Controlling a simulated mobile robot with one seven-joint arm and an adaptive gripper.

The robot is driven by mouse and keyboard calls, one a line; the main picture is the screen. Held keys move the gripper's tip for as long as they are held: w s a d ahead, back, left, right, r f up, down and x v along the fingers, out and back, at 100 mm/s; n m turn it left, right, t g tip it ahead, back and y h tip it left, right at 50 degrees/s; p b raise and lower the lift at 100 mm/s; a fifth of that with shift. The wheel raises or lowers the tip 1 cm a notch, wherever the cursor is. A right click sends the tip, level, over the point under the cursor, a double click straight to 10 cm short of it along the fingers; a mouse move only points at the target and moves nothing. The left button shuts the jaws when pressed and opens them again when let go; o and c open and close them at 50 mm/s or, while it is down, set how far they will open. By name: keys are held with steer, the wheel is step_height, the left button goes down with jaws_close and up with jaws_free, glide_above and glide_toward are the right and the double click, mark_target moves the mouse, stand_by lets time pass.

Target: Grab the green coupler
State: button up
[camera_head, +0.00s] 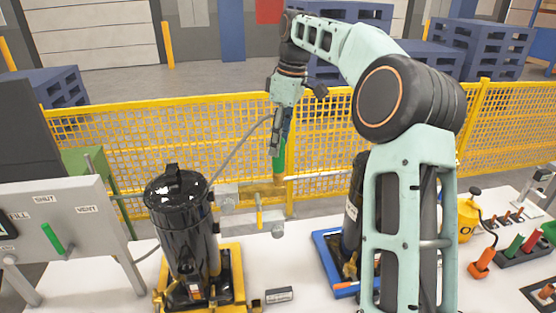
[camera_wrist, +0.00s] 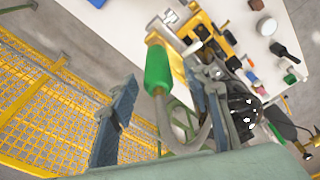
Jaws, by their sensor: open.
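The green coupler (camera_wrist: 158,69) shows in the wrist view as a green sleeve with a tan-coloured end and a grey hose curving from its near end. It lies between the two spread fingers of my gripper (camera_wrist: 168,78), with visible gaps on both sides in the picture. In the head view the green coupler (camera_head: 278,156) stands roughly upright just below my gripper (camera_head: 280,138), above the brass-coloured fitting by the table's back edge. My gripper is open and points down. Its fingers partly hide the coupler's top in the head view.
A black tank (camera_head: 180,220) on a yellow base stands left of the coupler, with the grey hose (camera_head: 235,148) arching past it. A panel (camera_head: 70,215) with a green lever is at far left. A blue tray (camera_head: 330,262) sits right. Yellow mesh fencing (camera_head: 120,135) runs behind.

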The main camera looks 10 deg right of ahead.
mark_target(275, 160)
steer(key=shift+w+a+f+p, duration=0.15)
steer(key=shift+f, duration=0.95)
steer(key=shift+w+a+f+p, duration=0.15)
steer(key=shift+a+f+p, duration=0.05)
steer(key=shift+f, duration=0.9)
steer(key=shift+w+a+f+p, duration=0.15)
steer(key=shift+f, duration=0.95)
jaws_close()
